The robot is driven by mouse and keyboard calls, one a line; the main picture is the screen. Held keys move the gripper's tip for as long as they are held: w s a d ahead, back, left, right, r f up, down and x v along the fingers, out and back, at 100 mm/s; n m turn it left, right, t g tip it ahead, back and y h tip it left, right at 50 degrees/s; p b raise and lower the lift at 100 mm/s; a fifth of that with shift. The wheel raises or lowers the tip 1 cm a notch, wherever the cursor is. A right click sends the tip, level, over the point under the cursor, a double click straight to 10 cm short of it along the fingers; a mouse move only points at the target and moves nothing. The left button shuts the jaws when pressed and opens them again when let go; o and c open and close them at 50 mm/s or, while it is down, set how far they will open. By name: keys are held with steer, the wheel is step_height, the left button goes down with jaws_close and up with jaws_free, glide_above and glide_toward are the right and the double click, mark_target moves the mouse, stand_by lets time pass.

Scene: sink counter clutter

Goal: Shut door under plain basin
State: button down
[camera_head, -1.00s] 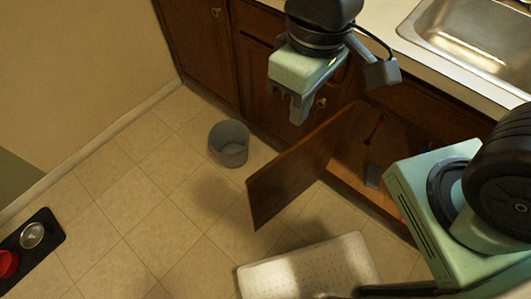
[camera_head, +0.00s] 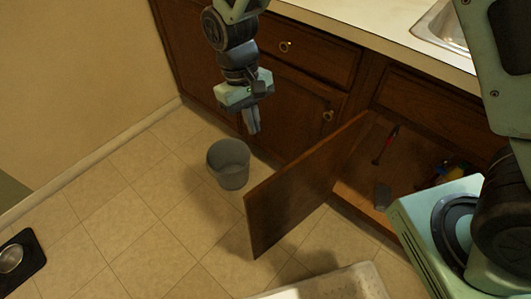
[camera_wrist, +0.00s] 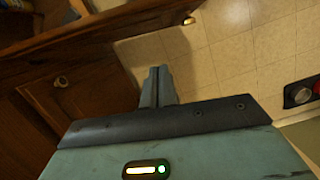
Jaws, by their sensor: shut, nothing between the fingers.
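The cabinet door (camera_head: 298,188) under the sink basin (camera_head: 442,28) stands wide open, swung out over the floor. Its hinge side is at the left edge of the cabinet opening (camera_head: 352,184). My gripper (camera_head: 253,128) is shut and empty, pointing down. It is left of the open door, in front of the closed cabinets, and apart from the door. In the wrist view my gripper (camera_wrist: 157,88) shows its fingers together. Part of the basin is hidden behind my own body at the right.
A grey bin (camera_head: 229,165) stands on the floor left of the door. A dark tray (camera_head: 22,262) is at the lower left. Tiled floor between is clear.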

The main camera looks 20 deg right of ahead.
steer(key=s+d+f, duration=0.2)
steer(key=s+f, duration=0.4)
steer(key=f, duration=0.3)
steer(key=shift+d+b, duration=0.3)
steer(key=shift+b, duration=0.15)
